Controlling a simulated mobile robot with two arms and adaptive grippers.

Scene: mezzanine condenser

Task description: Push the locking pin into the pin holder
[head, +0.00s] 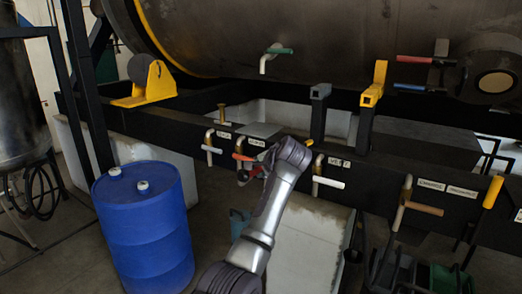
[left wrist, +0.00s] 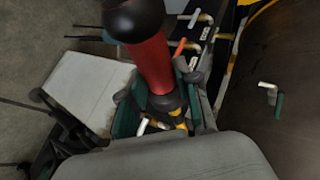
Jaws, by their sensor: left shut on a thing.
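My left gripper (head: 251,168) is mostly hidden behind my own wrist in the head view, close to the black frame rail. In the left wrist view my left gripper (left wrist: 163,103) is shut on a red handle with a black knob and a dark lower collar, which I take to be the locking pin (left wrist: 149,62). A yellow part shows just below the collar. I cannot make out the pin clearly in the head view.
A blue barrel (head: 145,228) stands at the left. The large tank (head: 300,38) spans the top. A pale block (head: 312,240) stands below the rail.

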